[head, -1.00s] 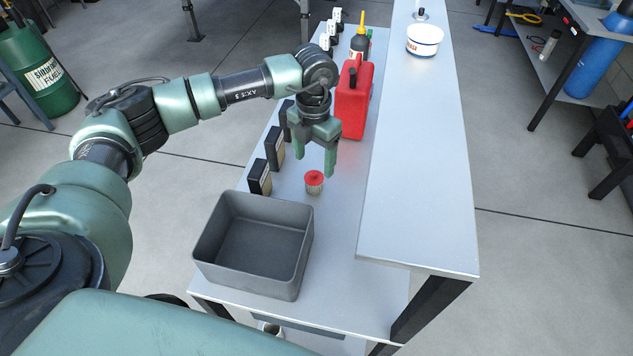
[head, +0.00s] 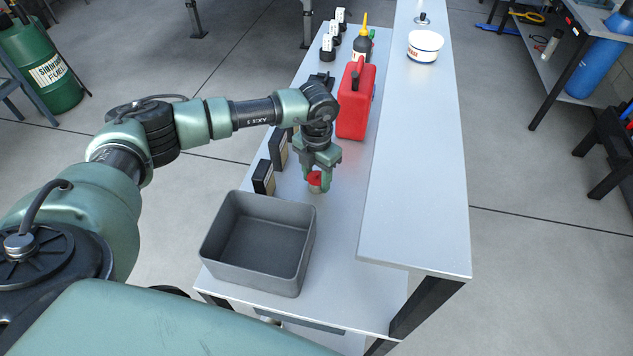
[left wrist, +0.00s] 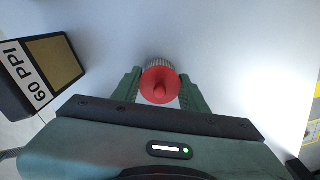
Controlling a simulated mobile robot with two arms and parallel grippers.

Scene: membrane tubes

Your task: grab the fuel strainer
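The fuel strainer (head: 315,180), with a red cap and a pale ribbed body, stands on the lower grey bench surface behind the grey bin. In the left wrist view the strainer (left wrist: 160,85) lies between the two green fingers, cap toward the camera. My left gripper (head: 319,177) is lowered over it from above, with a finger on each side. The fingers of the left gripper (left wrist: 160,88) look open around it, and a firm hold does not show. My right gripper is not in view.
An empty grey bin (head: 262,245) stands at the bench's near end. Black boxes (head: 264,178) line the left edge; one reads 60 PPI (left wrist: 40,75). A red fuel can (head: 356,100) stands behind the gripper. A raised shelf (head: 418,180) runs along the right.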

